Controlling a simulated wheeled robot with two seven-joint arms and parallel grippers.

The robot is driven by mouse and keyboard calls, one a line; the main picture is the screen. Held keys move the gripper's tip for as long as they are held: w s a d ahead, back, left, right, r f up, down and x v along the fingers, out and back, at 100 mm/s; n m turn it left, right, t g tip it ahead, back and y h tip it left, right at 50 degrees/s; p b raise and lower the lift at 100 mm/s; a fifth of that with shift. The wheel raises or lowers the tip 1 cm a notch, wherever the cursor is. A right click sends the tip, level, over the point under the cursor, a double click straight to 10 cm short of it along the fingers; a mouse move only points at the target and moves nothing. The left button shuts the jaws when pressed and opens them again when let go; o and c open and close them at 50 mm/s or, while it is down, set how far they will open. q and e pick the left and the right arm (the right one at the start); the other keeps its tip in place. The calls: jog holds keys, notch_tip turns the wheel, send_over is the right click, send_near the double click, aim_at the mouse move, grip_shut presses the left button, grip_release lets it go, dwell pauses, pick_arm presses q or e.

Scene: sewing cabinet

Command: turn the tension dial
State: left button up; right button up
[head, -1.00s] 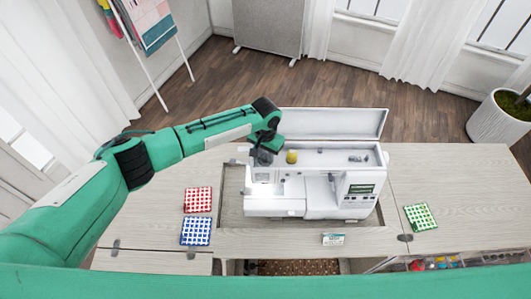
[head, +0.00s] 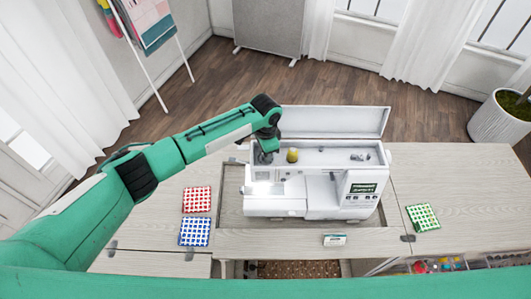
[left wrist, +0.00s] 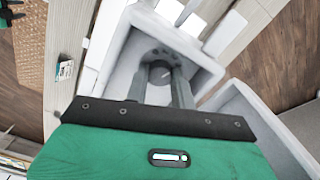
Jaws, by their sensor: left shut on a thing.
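The white sewing machine (head: 330,202) stands in the recess of the cabinet top, its top lid raised at the back. My left gripper (head: 263,157) reaches down into the open top at the machine's left end. In the left wrist view its two fingers (left wrist: 163,76) are on either side of the dark round tension dial (left wrist: 160,71), shut on it. The fingers hide part of the dial, and any marks on it are too small to read. In the head view the gripper covers the dial. My right gripper is out of view.
A yellow thread spool (head: 292,155) stands just right of the gripper. Red (head: 197,199) and blue (head: 195,232) checked fabric lie left of the machine, green checked fabric (head: 423,217) on the right. A small box (head: 334,240) lies in front. The right tabletop is mostly clear.

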pick_arm(q)
jog(key=m+b, duration=0.1)
jog(key=m, duration=0.4)
jog(key=shift+m, duration=0.3)
jog(key=m+b, duration=0.1)
jog(key=m, duration=0.1)
jog(key=shift+m, duration=0.4)
jog(key=shift+r+m, duration=0.1)
jog(key=shift+m, duration=0.7)
jog(key=o, duration=0.7)
jog(key=shift+w, duration=0.1)
